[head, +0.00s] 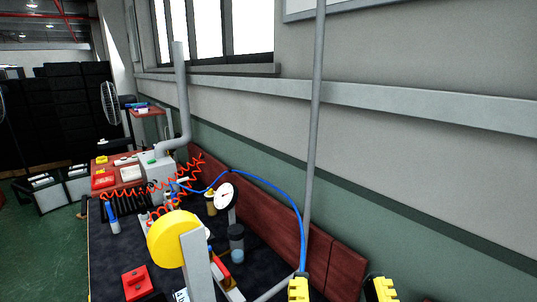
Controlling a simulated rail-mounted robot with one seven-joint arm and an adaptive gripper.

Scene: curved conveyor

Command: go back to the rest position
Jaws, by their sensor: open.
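My gripper (340,289) shows at the bottom edge of the head view, right of centre. Its two yellow-and-black fingertips stand wide apart, and nothing shows between them. The rest of the gripper and the arm are below the picture. The fingertips appear in front of the reddish-brown board (335,262) along the wall. I cannot tell how far they are from it.
A dark workbench (263,262) holds a yellow disc (172,238) on a grey post, a white dial gauge (224,196), a jar (237,243) and a red block (137,283). A blue hose (270,184) arches down near the left fingertip. A grey pipe (314,130) rises behind.

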